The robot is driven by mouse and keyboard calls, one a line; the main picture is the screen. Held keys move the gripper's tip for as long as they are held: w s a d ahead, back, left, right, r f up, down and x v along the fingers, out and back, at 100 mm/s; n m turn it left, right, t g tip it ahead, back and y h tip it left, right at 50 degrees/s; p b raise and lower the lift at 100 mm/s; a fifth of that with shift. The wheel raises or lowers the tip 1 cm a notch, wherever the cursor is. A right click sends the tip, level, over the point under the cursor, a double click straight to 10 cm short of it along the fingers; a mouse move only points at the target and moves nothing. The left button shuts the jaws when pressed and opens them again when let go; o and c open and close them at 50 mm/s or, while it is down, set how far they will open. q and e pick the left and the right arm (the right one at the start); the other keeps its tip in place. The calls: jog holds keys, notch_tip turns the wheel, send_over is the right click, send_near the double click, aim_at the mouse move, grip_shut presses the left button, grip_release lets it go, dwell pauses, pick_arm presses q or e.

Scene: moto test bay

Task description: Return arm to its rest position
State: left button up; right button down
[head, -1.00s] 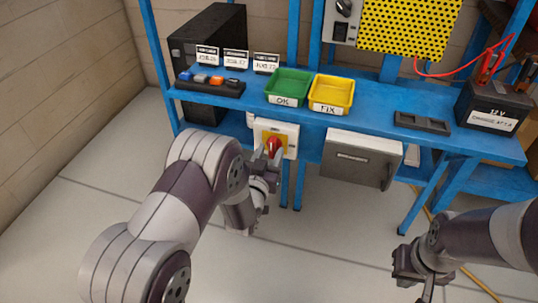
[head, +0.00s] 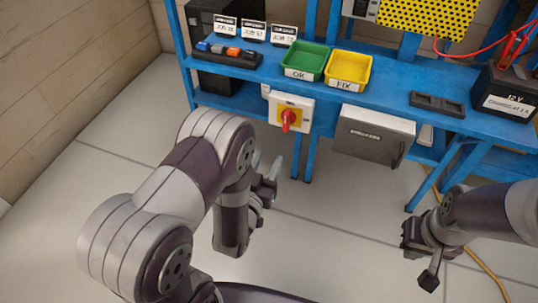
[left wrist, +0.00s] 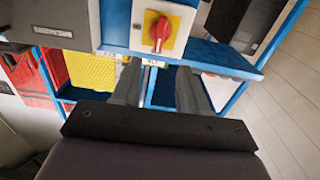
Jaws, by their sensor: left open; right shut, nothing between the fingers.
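My left arm reaches in from the left in the head view. My left gripper (head: 268,174) is open and empty, below and left of the red rotary switch (head: 288,119) on its yellow and white box, and apart from it. The left wrist view shows the two fingers (left wrist: 158,85) spread with nothing between them, and the red switch knob (left wrist: 159,30) ahead of them. My right gripper (head: 424,262) is shut and empty over the floor at the lower right of the head view.
The blue bench (head: 395,92) carries a green OK tray (head: 305,63), a yellow FIX tray (head: 348,69), a dark empty holder (head: 437,104) and a 12 V battery (head: 504,92). A grey breaker box (head: 372,137) hangs under its front edge. The floor before it is clear, except a yellow cable (head: 488,276).

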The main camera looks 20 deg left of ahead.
pick_arm(q)
jog(key=s+f+g, duration=0.4)
jog(key=f+g, duration=0.5)
jog(key=f, duration=0.2)
jog(key=s+a+r+g, duration=0.1)
jog(key=s+r+g, duration=0.8)
jog(key=s, duration=0.2)
notch_tip(320, 180, up, 31)
jog(key=w+t+p, duration=0.1)
jog(key=w+p, duration=0.1)
jog(key=p, duration=2.4)
jog(key=shift+w+a+y+p, duration=0.15)
jog(key=shift+a+y+p, duration=0.15)
jog(key=shift+a+p, duration=0.1)
